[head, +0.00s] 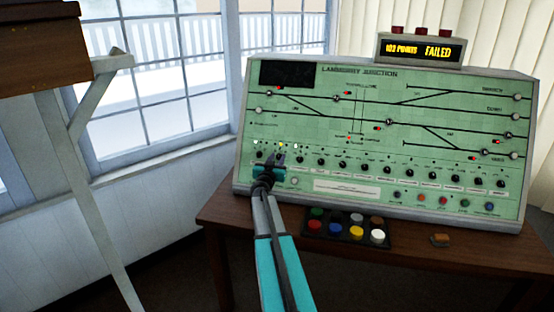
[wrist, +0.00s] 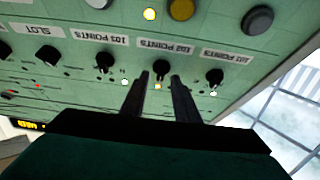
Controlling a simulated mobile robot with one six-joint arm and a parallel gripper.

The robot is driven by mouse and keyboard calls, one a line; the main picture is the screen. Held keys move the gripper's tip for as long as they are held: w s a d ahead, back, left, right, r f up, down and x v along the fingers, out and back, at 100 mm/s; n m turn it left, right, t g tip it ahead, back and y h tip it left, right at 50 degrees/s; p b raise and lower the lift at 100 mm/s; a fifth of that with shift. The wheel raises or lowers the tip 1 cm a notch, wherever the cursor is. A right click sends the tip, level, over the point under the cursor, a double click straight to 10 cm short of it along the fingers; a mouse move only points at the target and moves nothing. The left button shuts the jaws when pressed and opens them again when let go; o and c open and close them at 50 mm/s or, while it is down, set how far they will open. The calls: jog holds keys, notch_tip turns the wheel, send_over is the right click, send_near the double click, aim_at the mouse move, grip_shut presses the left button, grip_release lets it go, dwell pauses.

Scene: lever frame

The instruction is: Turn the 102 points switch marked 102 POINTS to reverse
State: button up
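The 102 points switch (wrist: 160,68) is a small black rotary knob on the green panel, by the upside-down label 102 POINTS (wrist: 165,46) in the wrist view. My gripper (wrist: 160,78) has its two dark fingers apart, one on each side of this knob at their tips. I cannot tell whether they touch it. A small yellow lamp (wrist: 157,87) is lit by the knob. In the head view my gripper (head: 269,160) is at the left of the panel's knob row and hides this switch. The display (head: 422,50) reads 102 POINTS FAILED.
Neighbouring knobs for 101 points (wrist: 215,77) and 103 points (wrist: 104,62) stand close on either side. The panel (head: 330,110) sits on a wooden desk (head: 225,212).

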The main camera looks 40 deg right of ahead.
jog(key=shift+w+d, duration=0.1)
jog(key=shift+c, duration=0.4)
grip_shut()
jog(key=shift+w+r+m+p, duration=0.15)
jog(key=shift+m+p, duration=0.35)
jog(key=shift+p, duration=0.25)
jog(key=m+g+h+p, duration=0.1)
jog(key=m+g+p, duration=0.1)
jog(key=m+p, duration=0.1)
jog(key=shift+r+m+p, duration=0.1)
jog(key=shift+m+p, duration=0.3)
jog(key=m+g+p, duration=0.2)
jog(key=m+p, duration=0.1)
jog(key=m, duration=0.1)
jog(key=shift+w+m+g, duration=0.1)
jog(key=shift+m+g, duration=0.2)
jog(key=shift+g, duration=0.1)
jog(key=shift+m+g+p, duration=0.6)
jog(key=shift+m+p, duration=0.15)
jog(key=shift+m, duration=0.45)
